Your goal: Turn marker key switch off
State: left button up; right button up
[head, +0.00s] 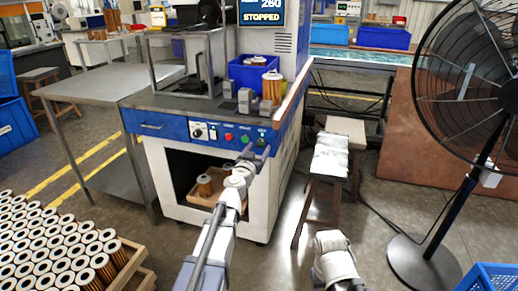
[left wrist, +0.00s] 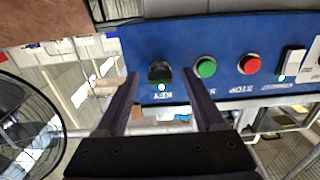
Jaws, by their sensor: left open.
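The marker's key switch (head: 262,131) is a small dark knob at the right end of the blue front panel (head: 175,126). In the left wrist view, which is upside down, the key switch (left wrist: 160,70) is round and black, with a KEY label and a small lit dot beside it. My left gripper (head: 258,152) is open and empty in front of the panel. In the left wrist view its two fingers point at the panel, one on each side of the switch, apart from it. The key's exact turn is too small to tell.
A green button (left wrist: 206,67) and a red button (left wrist: 249,64) sit beside the switch. The screen (head: 262,12) above reads STOPPED. A blue bin (head: 246,76) of cartridges stands on the machine top. A stool (head: 337,128) and a large fan (head: 478,80) stand right.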

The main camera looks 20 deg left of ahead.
pick_arm(q)
jog(key=shift+w, duration=0.55)
grip_shut()
